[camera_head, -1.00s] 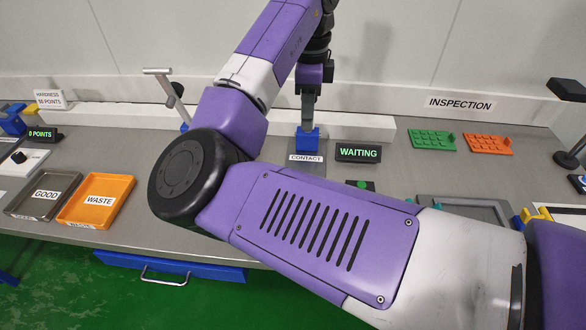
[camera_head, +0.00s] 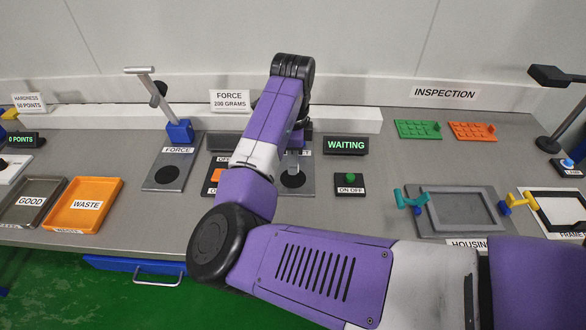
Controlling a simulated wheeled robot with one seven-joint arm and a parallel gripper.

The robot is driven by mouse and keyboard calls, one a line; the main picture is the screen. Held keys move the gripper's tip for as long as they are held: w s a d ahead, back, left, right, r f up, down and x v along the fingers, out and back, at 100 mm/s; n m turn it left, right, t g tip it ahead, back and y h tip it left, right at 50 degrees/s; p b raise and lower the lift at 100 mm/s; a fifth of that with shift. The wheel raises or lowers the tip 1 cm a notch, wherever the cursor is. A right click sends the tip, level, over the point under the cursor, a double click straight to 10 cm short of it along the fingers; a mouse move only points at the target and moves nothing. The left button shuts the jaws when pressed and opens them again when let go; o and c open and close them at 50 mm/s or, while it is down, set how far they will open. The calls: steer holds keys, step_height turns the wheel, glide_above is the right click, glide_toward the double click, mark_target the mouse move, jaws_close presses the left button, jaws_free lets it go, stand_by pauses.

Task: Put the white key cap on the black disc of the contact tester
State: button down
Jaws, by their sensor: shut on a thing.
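The contact tester (camera_head: 308,172) stands at the middle of the bench. Its label and upper part are mostly hidden behind my arm. Its black disc (camera_head: 294,181) shows partly at the right side of my forearm. My gripper (camera_head: 293,164) shows as a small grey part just above and behind the disc, partly hidden by my arm. It is shut, but the white key cap cannot be made out at its tips. I cannot tell whether anything touches the disc. The tester's display (camera_head: 346,145) reads WAITING.
The force tester (camera_head: 180,131) stands left of my arm. A green ON OFF button (camera_head: 350,178) is to the right. Orange WASTE (camera_head: 110,187) and grey GOOD (camera_head: 62,187) trays lie at the left. A housing fixture (camera_head: 425,217) is at the right.

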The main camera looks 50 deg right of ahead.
steer(key=shift+f, duration=1.7)
steer(key=shift+f, duration=0.15)
steer(key=c, duration=1.2)
jaws_free()
steer(key=shift+c, duration=0.2)
step_height(320, 180, up, 12)
steer(key=b, duration=0.1)
steer(key=shift+r, duration=0.2)
steer(key=shift+s, duration=0.15)
